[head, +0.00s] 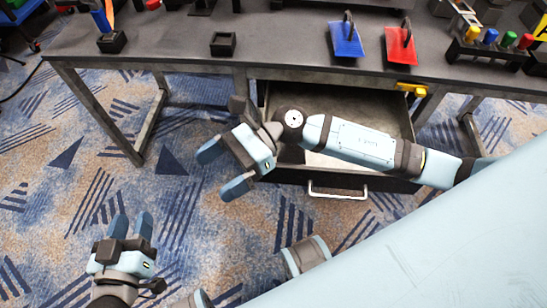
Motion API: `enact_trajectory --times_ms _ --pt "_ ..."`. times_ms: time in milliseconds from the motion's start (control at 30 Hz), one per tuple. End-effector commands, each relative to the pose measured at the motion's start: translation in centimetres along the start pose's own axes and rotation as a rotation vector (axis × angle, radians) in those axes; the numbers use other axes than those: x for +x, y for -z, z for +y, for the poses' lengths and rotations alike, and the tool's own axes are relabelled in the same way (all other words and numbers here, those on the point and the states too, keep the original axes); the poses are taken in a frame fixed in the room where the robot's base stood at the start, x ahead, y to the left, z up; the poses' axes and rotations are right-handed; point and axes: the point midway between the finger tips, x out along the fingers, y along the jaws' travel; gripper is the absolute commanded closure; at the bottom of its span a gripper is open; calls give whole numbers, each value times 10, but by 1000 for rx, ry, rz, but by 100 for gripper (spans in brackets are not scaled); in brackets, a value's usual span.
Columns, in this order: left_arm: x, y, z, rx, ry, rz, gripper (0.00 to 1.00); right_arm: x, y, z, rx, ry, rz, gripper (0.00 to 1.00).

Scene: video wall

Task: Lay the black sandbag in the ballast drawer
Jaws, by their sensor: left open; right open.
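The ballast drawer (345,181) is pulled out below the dark table, with a pale inner floor and a metal handle on its front. My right arm crosses over it from the right and hides part of its inside. No black sandbag can be made out in this view. My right gripper (213,174) is open and empty, just left of the drawer, pointing left over the carpet. My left gripper (131,222) is open and empty at the lower left, well away from the drawer.
A yellow part (411,88) hangs at the table edge. The patterned carpet at left is clear.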

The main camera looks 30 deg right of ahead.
Motion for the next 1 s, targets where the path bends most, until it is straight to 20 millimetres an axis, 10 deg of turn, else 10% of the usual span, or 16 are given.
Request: enact_trajectory --times_ms 100,233,567,600,1000 --pt "0 0 0 0 0 1 57 4 -50 10 527 72 -480 5" --pt "0 1 0 0 0 2 57 -30 -66 -2 1164 78 -975 5" --pt "0 2 0 0 -1 5 57 -92 31 10 2413 -173 -1881 5" --pt "0 2 0 0 -1 5 57 -93 39 14 -2468 199 1918 5" --pt "0 4 0 3 -2 9 57 -93 52 22 -2350 229 1814 5"
